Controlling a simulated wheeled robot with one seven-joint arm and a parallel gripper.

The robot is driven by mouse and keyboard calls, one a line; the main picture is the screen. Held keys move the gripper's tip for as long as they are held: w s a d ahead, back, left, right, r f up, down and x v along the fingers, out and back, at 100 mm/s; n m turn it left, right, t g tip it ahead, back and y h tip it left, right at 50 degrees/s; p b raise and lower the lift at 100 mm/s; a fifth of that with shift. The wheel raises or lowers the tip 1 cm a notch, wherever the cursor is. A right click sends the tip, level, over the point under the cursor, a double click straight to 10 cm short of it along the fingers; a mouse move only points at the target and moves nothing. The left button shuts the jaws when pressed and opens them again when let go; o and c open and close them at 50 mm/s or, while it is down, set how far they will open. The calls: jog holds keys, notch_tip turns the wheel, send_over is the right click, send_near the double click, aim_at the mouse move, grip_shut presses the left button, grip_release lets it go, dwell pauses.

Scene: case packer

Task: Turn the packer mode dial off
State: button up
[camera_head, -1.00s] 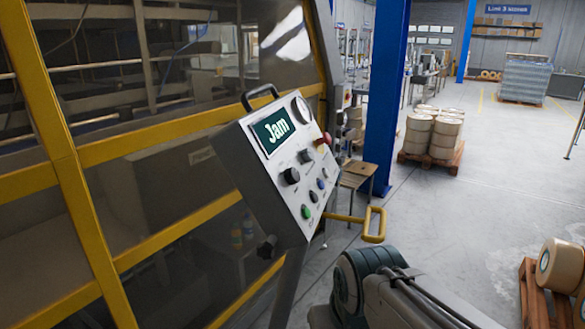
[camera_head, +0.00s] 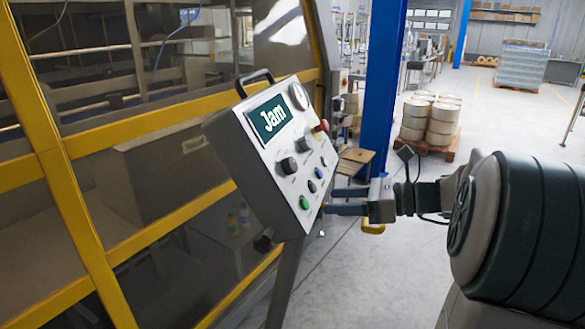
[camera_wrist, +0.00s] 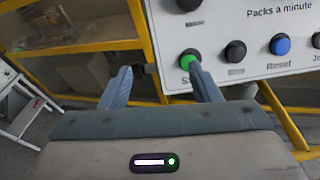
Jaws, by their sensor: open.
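Two black knobs, one at lower left (camera_head: 289,166) and one at upper right (camera_head: 303,144), sit below the screen. I cannot read which is the mode dial. A black knob (camera_wrist: 188,4) is cut by the top edge of the wrist view. My gripper (camera_head: 328,200) is open and empty beside the panel's lower right edge. In the wrist view, its fingers (camera_wrist: 160,75) point towards the panel's lower corner, the right fingertip overlapping the green button (camera_wrist: 188,62).
A black button (camera_wrist: 235,51) and a blue button (camera_wrist: 281,44) sit right of the green one. A red knob (camera_head: 321,126) is at the panel's right edge. Yellow-framed guarding (camera_head: 150,125) stands behind the panel. A blue column (camera_head: 384,85) rises behind my gripper. Open floor lies right.

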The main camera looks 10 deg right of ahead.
aim_at(295, 167)
jog(key=w+d+r+m+t+y, duration=0.1)
jog(key=w+d+r+m+t, duration=0.15)
jog(key=d, duration=0.25)
jog(key=shift+m, duration=0.25)
jog(key=x, duration=0.4)
jog(key=p+x, duration=0.1)
jog(key=x, duration=0.3)
jog(key=r+p+x, duration=0.1)
jog(key=x, duration=0.4)
jog(key=shift+s+a, duration=0.15)
jog(key=shift+s, duration=0.15)
jog(key=c, duration=1)
